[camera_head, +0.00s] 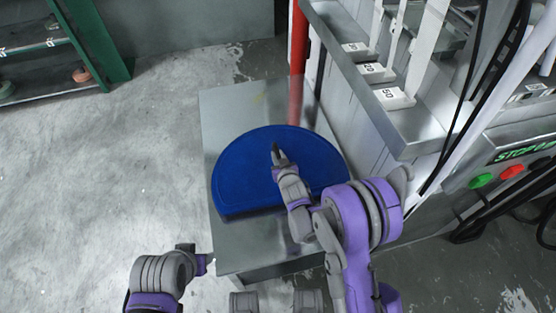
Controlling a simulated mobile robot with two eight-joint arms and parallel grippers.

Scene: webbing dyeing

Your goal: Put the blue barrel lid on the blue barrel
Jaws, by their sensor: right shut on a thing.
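The blue barrel lid (240,172) lies over the metal table in the middle of the view. It shows as a flat half-disc, with its curved edge away from me and its straight edge towards me. My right gripper (279,155) reaches over the lid and is shut on it near the middle; the fingertips' exact contact is hard to see. My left gripper (204,262) is at the lower left, beside the table's near left corner and apart from the lid. Its fingers are too unclear to tell open from shut. I do not see the blue barrel.
The lid is over a metal table (225,110). A red post (298,70) rises behind it. A machine with a steel ledge (400,120) and a button panel (510,170) stands close on the right. A green shelf (92,40) is at the far left. The floor on the left is clear.

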